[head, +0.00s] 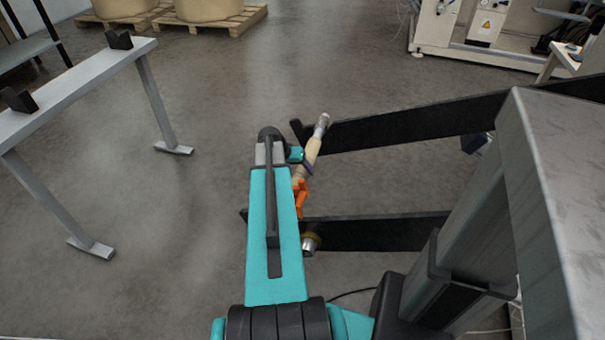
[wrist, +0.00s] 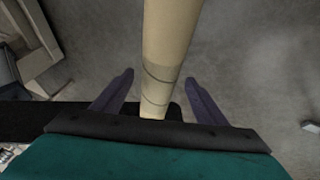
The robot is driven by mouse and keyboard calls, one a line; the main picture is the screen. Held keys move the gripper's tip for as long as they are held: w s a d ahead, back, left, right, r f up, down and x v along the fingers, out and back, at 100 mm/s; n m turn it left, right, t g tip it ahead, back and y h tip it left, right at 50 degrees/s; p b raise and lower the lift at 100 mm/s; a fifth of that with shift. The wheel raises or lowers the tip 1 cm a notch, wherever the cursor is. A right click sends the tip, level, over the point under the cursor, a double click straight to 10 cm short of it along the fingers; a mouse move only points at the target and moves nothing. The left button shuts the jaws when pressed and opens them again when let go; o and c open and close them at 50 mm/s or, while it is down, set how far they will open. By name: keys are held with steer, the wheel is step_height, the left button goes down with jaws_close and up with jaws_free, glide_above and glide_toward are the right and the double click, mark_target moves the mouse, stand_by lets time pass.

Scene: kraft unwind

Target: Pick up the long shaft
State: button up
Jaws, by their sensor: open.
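The long shaft (head: 312,151) has a tan body and bright metal ends. In the head view it lies across two black arms, its far end near the upper one and its near end by the lower one. My teal arm hides part of it. My gripper (head: 306,166) is over the shaft's middle, mostly hidden by the arm. In the wrist view my gripper (wrist: 159,78) is open, with one dark finger on each side of the tan shaft (wrist: 168,45). Gaps show on both sides; I cannot tell how deep the shaft sits between the fingers.
The upper black arm (head: 420,122) and lower black arm (head: 375,233) reach from a grey metal frame (head: 550,180) at right. An orange part (head: 301,197) shows beside the shaft. A grey rack (head: 75,88) with black blocks stands at left. Floor between is clear.

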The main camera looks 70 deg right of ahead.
mark_target(299, 170)
steer(key=shift+x, duration=1.7)
steer(key=shift+s, duration=0.1)
steer(key=c, duration=1.5)
steer(key=shift+r, duration=0.1)
steer(key=shift+c, duration=0.3)
steer(key=shift+r, duration=0.1)
